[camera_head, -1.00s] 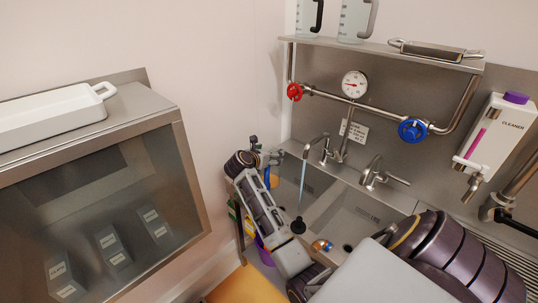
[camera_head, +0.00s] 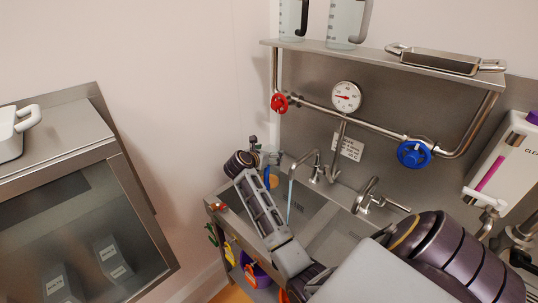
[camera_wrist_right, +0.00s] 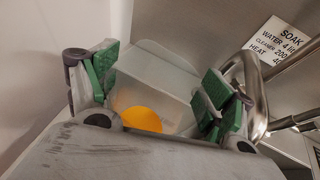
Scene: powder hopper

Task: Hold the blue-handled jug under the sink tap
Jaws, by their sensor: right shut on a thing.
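My right gripper (camera_wrist_right: 155,88) has its green-padded fingers on either side of a translucent jug (camera_wrist_right: 150,75), and is shut on it. An orange-yellow round patch shows at the jug's lower part. In the head view a small blue piece, apparently the jug's handle (camera_head: 267,177), shows beside my right gripper (camera_head: 265,156); most of the jug is hidden there. The left sink tap (camera_head: 308,165) lets a thin water stream (camera_head: 290,195) fall just right of the gripper. I cannot tell whether the water enters the jug. My left gripper is not in view.
A second tap (camera_head: 372,195) stands to the right. A red valve (camera_head: 279,103), a gauge (camera_head: 346,97) and a blue valve (camera_head: 414,154) sit on piping above the sink. A shelf (camera_head: 390,58) holds two clear jugs. A glass-fronted cabinet (camera_head: 60,165) stands left.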

